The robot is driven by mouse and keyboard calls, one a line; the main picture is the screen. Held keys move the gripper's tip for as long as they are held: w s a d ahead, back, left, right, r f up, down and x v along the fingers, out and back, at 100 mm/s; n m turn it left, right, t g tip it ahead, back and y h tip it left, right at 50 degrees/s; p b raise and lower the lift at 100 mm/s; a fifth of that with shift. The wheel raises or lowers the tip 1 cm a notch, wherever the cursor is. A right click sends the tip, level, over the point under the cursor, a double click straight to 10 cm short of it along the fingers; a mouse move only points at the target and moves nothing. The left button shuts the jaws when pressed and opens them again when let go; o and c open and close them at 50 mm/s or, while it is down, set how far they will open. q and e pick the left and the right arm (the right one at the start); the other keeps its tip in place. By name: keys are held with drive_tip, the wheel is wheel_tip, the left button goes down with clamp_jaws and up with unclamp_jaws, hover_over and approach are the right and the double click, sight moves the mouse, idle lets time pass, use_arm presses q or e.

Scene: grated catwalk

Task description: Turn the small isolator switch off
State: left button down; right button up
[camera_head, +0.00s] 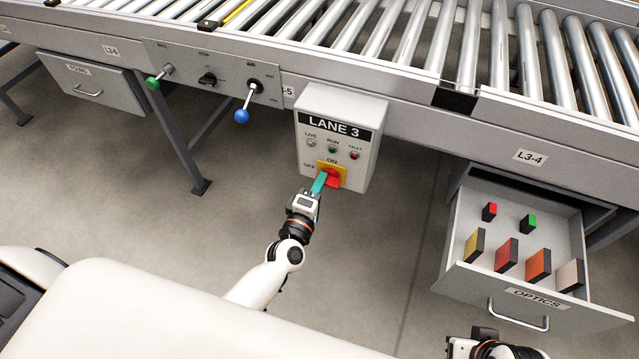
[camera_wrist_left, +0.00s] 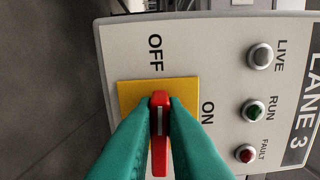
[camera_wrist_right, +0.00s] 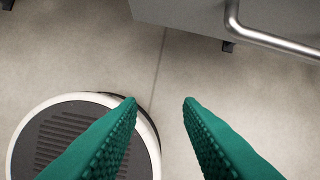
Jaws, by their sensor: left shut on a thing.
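The small isolator switch (camera_head: 333,176) is a red handle on a yellow plate, low on the grey LANE 3 box (camera_head: 356,108). ON is printed above the plate and OFF to its left. My left gripper (camera_head: 323,181) reaches up to it from below. In the left wrist view the teal fingers are shut on the red handle (camera_wrist_left: 160,158). There the handle lies upright in the picture, with its white line toward the OFF word, not ON. The fingers hide its sides. My right gripper (camera_wrist_right: 160,102) is open and empty over the floor.
An open OPTICS drawer (camera_head: 515,297) with several coloured blocks stands at the right. A roller conveyor runs above. A panel with a green-knobbed lever, a black knob and a blue-knobbed lever (camera_head: 242,116) is to the left, beside a closed drawer (camera_head: 93,82).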

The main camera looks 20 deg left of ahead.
use_arm(q)
drive_tip(key=shift+f+n, duration=0.1)
drive_tip(key=shift+n, duration=0.3)
use_arm(e)
drive_tip(key=shift+s+r, duration=0.15)
drive_tip(key=shift+r, duration=0.3)
use_arm(q)
drive_tip(key=c, duration=1.5)
unclamp_jaws()
drive_tip(key=shift+s, duration=0.1)
